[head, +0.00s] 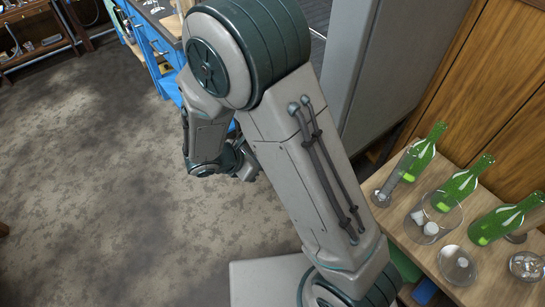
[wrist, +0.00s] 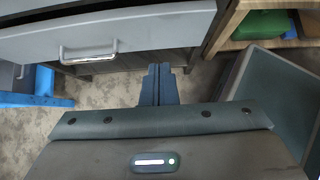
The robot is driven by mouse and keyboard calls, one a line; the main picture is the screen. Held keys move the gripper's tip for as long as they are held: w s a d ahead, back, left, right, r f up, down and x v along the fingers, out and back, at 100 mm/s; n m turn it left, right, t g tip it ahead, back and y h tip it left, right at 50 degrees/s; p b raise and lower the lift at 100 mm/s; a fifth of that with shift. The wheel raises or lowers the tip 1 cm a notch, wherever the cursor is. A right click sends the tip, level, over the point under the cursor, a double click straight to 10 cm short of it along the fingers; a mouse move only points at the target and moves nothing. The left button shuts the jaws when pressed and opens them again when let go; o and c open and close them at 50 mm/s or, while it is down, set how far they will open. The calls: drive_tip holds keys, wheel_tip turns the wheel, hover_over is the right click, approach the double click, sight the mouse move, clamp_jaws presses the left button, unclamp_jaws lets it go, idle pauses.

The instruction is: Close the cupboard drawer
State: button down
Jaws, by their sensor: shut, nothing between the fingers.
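The grey drawer front (wrist: 150,35) with a silver bar handle (wrist: 88,52) fills the upper left of the wrist view. A dark strip along its top edge looks like a gap, so the drawer seems to stand partly open; how far I cannot tell. My gripper (wrist: 160,72) is shut and empty, with its fingertips near the lower edge of the drawer front, to the right of the handle. Whether they touch it I cannot tell. In the head view my arm hides the drawer and the gripper's fingers. A tall grey cabinet (head: 385,70) stands behind my arm.
A wooden table (head: 405,240) at right holds green bottles (head: 460,183) and glassware (head: 433,215). A blue-fronted workbench (head: 148,42) stands at the back. In the wrist view, a wooden shelf (wrist: 230,43) with a green item (wrist: 262,24) is at upper right. Floor (head: 90,170) at left is clear.

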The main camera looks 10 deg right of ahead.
drive_tip(key=w+a+f+t+h+b, duration=0.55)
drive_tip(key=w+a+f+h, duration=0.2)
drive_tip(key=a, duration=0.35)
drive_tip(key=shift+g, duration=0.45)
drive_tip(key=b+x, duration=0.1)
drive_tip(key=x, duration=0.4)
drive_tip(key=b+x, duration=0.1)
drive_tip(key=x, duration=0.3)
drive_tip(key=b+x, duration=0.2)
drive_tip(key=x, duration=0.3)
drive_tip(key=shift+w+d+r, duration=0.1)
drive_tip(key=shift+w+r, duration=0.25)
drive_tip(key=shift+w, duration=0.1)
